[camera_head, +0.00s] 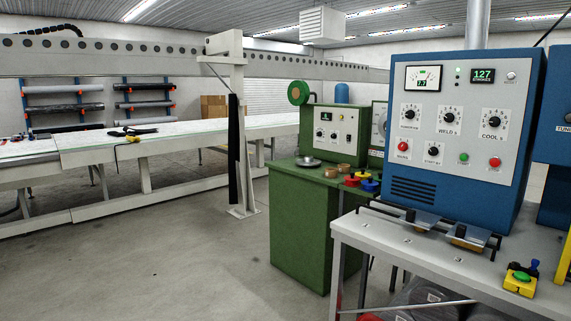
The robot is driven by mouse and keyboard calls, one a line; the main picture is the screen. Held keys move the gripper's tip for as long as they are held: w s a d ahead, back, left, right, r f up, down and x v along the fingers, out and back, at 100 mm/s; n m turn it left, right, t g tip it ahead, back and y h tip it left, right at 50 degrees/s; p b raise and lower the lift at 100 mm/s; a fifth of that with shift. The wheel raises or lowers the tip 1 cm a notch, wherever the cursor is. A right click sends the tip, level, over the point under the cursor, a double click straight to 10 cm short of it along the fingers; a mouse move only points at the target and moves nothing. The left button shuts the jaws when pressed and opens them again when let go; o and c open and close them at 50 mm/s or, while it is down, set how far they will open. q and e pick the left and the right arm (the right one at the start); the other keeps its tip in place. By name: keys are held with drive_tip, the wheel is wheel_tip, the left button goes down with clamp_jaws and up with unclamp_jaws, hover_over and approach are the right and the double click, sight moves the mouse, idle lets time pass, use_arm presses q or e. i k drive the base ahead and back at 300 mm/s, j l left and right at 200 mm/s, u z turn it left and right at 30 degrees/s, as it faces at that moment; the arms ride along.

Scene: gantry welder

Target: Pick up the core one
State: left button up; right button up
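No label marks anything as core one, and I cannot tell which object it is. Two small tan ring-like pieces, a nearer one (330,172) and one just behind it (343,167), sit on top of the green cabinet (300,225). To their right on the cabinet top are small red (352,181) and blue (369,186) pieces with some yellow by them. Neither of my grippers is in the head view.
A long white bench (190,135) runs along the left, with a white post (238,130). The floor at left centre is clear.

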sight(330, 172)
drive_tip(key=i+u, duration=0.3)
drive_tip(key=i, duration=0.25)
drive_tip(key=i+u, duration=0.3)
drive_tip(key=i, duration=0.3)
drive_tip(key=i+l+u, duration=0.25)
drive_tip(key=i, duration=0.25)
drive_tip(key=i+j, duration=0.15)
drive_tip(key=i, duration=0.55)
drive_tip(key=i+j+u, duration=0.1)
drive_tip(key=i, duration=0.6)
drive_tip(key=i+l+z, duration=0.2)
drive_tip(key=i+z, duration=0.25)
drive_tip(key=i+l+z, duration=0.1)
drive_tip(key=i+z, duration=0.2)
drive_tip(key=z, duration=0.15)
drive_tip(key=i+j+z, duration=0.1)
drive_tip(key=i+z, duration=0.35)
drive_tip(key=i+j+z, duration=0.15)
drive_tip(key=z, duration=0.35)
drive_tip(key=i+j, duration=0.05)
drive_tip(key=i, duration=0.05)
